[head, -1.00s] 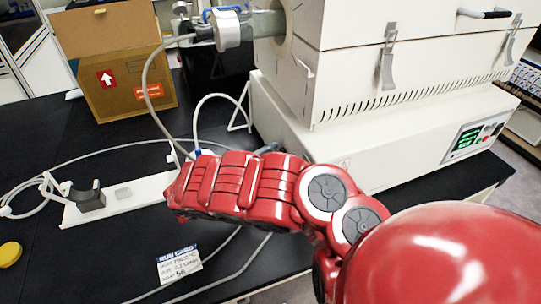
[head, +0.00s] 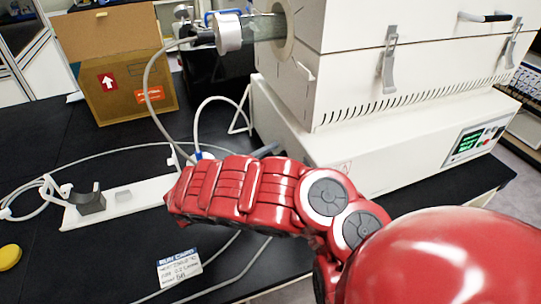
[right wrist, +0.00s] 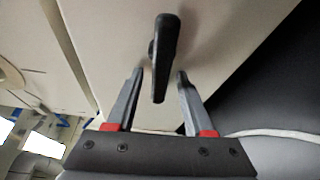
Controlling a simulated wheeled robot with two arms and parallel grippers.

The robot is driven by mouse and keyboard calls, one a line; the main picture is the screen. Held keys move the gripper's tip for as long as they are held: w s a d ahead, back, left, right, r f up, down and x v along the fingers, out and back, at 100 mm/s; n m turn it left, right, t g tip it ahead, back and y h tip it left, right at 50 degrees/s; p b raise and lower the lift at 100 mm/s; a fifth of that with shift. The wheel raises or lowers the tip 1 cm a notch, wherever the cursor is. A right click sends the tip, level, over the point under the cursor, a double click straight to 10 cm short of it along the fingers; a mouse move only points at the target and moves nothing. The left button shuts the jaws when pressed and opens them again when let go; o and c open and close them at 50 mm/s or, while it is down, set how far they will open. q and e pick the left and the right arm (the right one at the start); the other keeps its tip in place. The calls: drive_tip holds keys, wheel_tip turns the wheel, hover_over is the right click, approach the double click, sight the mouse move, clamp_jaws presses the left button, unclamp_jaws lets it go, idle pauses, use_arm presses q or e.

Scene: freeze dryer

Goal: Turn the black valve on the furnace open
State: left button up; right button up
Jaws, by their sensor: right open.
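The white furnace (head: 345,80) stands on the black bench at the upper right of the head view. Its black valve (right wrist: 165,45) shows in the right wrist view as a narrow lever handle on a pale panel. I cannot make out the valve in the head view. My right gripper (right wrist: 160,73) is open, with one finger on each side of the valve handle's lower end. A gap shows on both sides, so the handle is not clamped. In the head view my red right arm covers part of the bench before the furnace. My left gripper is not in view.
A glass tube with a metal end fitting (head: 229,33) sticks out of the furnace's left side, with a pale hose (head: 146,85) hanging from it. A cardboard box (head: 125,85), a white stand (head: 132,202) and a run card (head: 179,269) are on the bench.

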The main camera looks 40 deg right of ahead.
drive_tip(key=shift+a, duration=0.55)
drive_tip(key=s+a+b, duration=0.1)
drive_tip(key=s+a, duration=0.1)
drive_tip(key=a, duration=1.4)
drive_tip(key=shift+s+r, duration=0.35)
drive_tip(key=shift+r, duration=0.05)
